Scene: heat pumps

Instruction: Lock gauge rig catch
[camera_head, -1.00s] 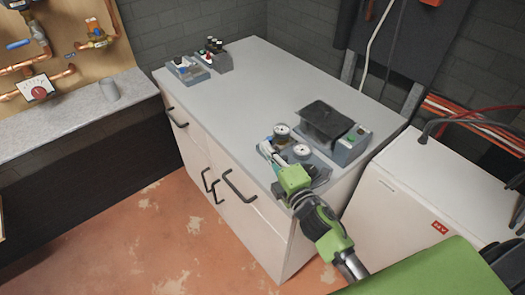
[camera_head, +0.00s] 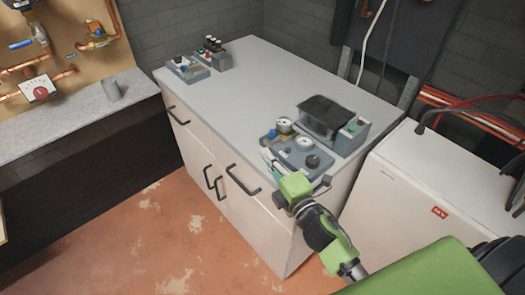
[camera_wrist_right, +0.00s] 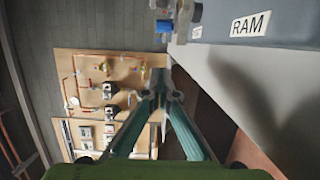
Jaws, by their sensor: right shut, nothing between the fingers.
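The gauge rig (camera_head: 311,152) is a grey-blue box with two round white gauges and a dark knob, near the front right of the cabinet top. My right gripper (camera_head: 267,158) is at its left front edge, green body over the cabinet's front edge. In the right wrist view the fingers (camera_wrist_right: 160,88) meet at their tips with nothing between them. There a grey box side with a "RAM" label (camera_wrist_right: 249,24) and a small metal fitting with a blue part (camera_wrist_right: 164,29) lie above the fingertips, apart in the picture. I cannot tell whether the fitting is the catch. My left gripper is out of view.
A dark-lidded box (camera_head: 328,118) stands right behind the rig. Two small devices (camera_head: 188,69) (camera_head: 214,54) are at the cabinet's far left corner. The middle of the cabinet top (camera_head: 235,95) is clear. A white unit (camera_head: 425,200) stands to the right.

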